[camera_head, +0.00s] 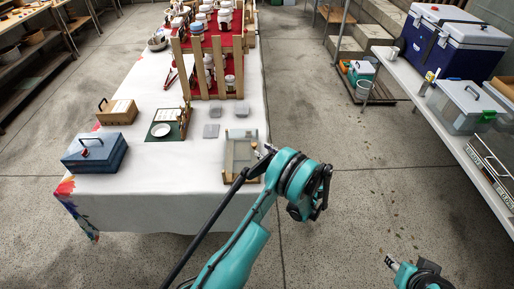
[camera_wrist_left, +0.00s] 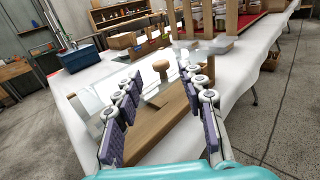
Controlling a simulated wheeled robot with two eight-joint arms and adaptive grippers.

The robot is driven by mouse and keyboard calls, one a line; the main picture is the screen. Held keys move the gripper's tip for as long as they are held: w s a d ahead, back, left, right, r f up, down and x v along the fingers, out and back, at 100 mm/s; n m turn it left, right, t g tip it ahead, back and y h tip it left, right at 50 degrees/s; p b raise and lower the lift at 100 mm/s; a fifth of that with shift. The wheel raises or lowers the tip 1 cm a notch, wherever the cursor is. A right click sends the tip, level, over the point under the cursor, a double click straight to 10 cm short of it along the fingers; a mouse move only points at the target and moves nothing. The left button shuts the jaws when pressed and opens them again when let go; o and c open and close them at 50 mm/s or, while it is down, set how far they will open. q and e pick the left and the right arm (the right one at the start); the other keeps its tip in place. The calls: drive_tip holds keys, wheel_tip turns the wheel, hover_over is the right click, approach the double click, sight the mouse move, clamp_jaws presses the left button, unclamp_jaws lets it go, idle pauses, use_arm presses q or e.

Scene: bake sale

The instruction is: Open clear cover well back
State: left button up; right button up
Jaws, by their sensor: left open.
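A shallow wooden case with a clear cover (camera_head: 240,150) sits near the front right corner of the white-clothed table. In the left wrist view the case's wooden front (camera_wrist_left: 168,128) and a round wooden knob (camera_wrist_left: 160,66) show. The clear pane is faint, and I cannot tell whether it lies flat or is slightly raised. My left gripper (camera_head: 266,153) is at the right side of the case. In the wrist view its jaws (camera_wrist_left: 165,92) are open, one on each side of the knob in the picture, with nothing held. My right arm shows at the bottom right; its gripper's state is unclear.
A side bench with coolers (camera_head: 455,45) stands at right.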

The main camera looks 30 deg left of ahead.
sight(256, 146)
use_arm(q)
drive_tip(key=shift+b+x, duration=0.5)
drive_tip(key=shift+x, duration=1.85)
clamp_jaws()
drive_tip(key=shift+r, duration=0.1)
